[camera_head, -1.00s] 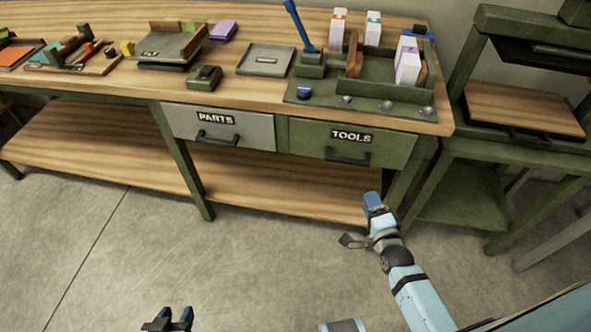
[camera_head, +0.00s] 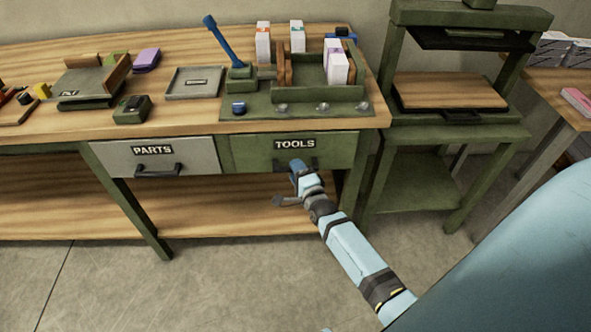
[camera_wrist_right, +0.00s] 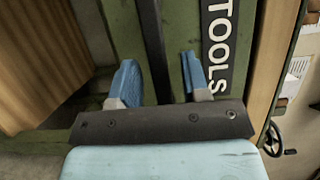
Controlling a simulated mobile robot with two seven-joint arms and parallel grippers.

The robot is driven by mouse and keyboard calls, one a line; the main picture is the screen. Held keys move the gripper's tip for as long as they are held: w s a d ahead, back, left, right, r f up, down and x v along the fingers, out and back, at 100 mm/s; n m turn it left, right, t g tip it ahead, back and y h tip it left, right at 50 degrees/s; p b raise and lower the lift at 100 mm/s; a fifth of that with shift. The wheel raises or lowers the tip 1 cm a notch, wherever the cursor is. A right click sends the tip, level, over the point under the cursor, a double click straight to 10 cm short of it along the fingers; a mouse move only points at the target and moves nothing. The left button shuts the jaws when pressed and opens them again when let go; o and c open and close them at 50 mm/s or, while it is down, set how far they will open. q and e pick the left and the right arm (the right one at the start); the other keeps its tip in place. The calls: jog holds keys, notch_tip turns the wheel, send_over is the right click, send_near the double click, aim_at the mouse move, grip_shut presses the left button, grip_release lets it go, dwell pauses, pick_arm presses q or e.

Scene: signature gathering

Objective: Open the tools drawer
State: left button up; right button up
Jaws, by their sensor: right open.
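The green tools drawer (camera_head: 335,150) is shut under the workbench top, with a white-on-black TOOLS label (camera_head: 295,143). It has a dark bar handle (camera_head: 312,163), partly hidden by my gripper in the head view. My right gripper (camera_head: 294,168) is at the drawer front, close to the handle. In the right wrist view the open blue fingers (camera_wrist_right: 158,80) are on either side of the dark handle (camera_wrist_right: 153,45), with gaps to it. The TOOLS label (camera_wrist_right: 217,45) is beside the right finger there. My left gripper is out of view.
The grey PARTS drawer (camera_head: 190,157) is shut to the left. A wooden lower shelf (camera_head: 225,215) lies below. A green press stand (camera_head: 425,175) is close on the right. The bench top holds trays, boxes and a blue-handled lever (camera_head: 215,40).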

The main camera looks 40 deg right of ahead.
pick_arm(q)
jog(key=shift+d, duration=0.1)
pick_arm(e)
jog(key=shift+w+d, duration=0.1)
jog(key=shift+w, duration=0.35)
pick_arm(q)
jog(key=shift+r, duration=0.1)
pick_arm(e)
grip_shut()
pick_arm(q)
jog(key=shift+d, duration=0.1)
pick_arm(e)
jog(key=shift+s, duration=0.1)
